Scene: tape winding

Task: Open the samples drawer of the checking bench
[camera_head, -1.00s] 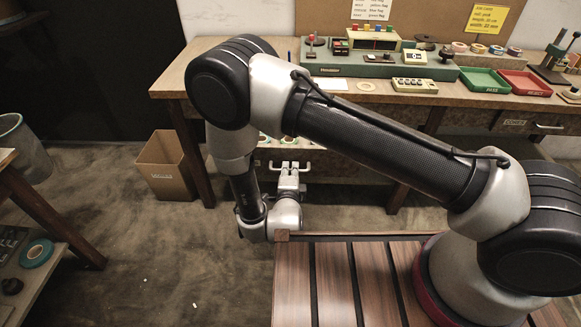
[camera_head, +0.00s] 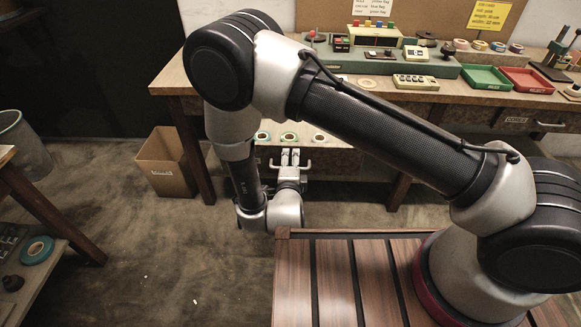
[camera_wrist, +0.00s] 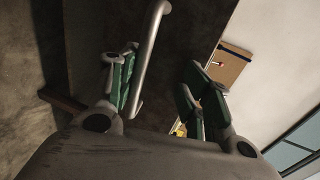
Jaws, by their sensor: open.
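Under the left part of the checking bench (camera_head: 400,95), a drawer (camera_head: 345,146) stands pulled out with several tape rolls (camera_head: 289,137) in its pale inside. No label on its front can be read. My gripper (camera_head: 290,156) is at this drawer's front. In the wrist view my gripper (camera_wrist: 165,88) is open, with green finger pads. The grey bar handle (camera_wrist: 150,45) runs between the fingers, very close to the left one; I cannot tell whether they touch. The dark drawer front (camera_wrist: 172,65) lies behind it.
A second drawer with a label (camera_head: 515,120) is closed at the right. A cardboard bin (camera_head: 168,162) stands left of the bench leg. The bench top holds a green device, a green tray (camera_head: 487,78) and a red tray (camera_head: 526,80). Floor before the drawer is free.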

